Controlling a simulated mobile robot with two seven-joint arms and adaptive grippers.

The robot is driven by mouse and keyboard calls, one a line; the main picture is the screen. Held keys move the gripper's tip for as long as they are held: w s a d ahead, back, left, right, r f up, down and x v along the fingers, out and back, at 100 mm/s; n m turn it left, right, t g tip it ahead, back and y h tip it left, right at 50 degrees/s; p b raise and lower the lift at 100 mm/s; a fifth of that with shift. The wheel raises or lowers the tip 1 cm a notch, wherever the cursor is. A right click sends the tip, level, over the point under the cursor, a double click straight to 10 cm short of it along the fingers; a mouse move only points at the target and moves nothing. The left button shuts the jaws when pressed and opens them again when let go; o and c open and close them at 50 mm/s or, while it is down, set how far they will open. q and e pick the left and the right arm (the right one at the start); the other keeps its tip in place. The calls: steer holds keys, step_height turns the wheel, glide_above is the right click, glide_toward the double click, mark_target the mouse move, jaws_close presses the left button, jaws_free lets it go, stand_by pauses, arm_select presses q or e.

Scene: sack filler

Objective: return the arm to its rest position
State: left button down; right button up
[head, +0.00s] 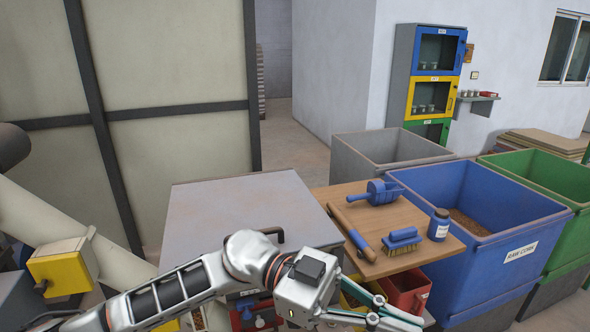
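My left arm reaches in from the bottom left, and its silver gripper (392,317) is low in the head view, at the bottom edge. The gripper is in front of the wooden board and the red bin, pointing right. Its fingers lie close together in the picture, and I cannot tell whether they are open or shut. I see nothing held between them. My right gripper is not in view.
A wooden board (420,219) carries a blue scoop (378,193), a brush (402,237) and a blue jar (438,225). A grey cabinet top (235,205) is behind my arm. A red bin (408,290) is beside the gripper.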

arm_select(q)
steer(key=w+a+n+t+h, duration=0.4)
steer(key=w+n+t+h, duration=0.45)
steer(key=t, duration=0.45)
steer(key=w+a+f+n+t+y, duration=0.4)
steer(key=a+f+n+t+y, duration=0.1)
steer(key=f+t, duration=0.15)
steer(key=w+a+f+n+t+y, duration=0.3)
steer(key=a+f+n+t+y, duration=0.25)
steer(key=f, duration=0.25)
steer(key=s+a+f+n+y, duration=0.25)
steer(key=a+f+y, duration=0.55)
steer(key=f, duration=0.6)
steer(key=s+a+f+g+y, duration=0.3)
steer(key=s+a+f+g, duration=0.2)
steer(key=s+a+f, duration=0.6)
steer(key=s+f, duration=0.3)
steer(key=f, duration=0.1)
steer(key=shift+s+a+f+g, duration=0.15)
steer(key=shift+a+f+g, duration=0.2)
steer(key=shift+g, duration=0.05)
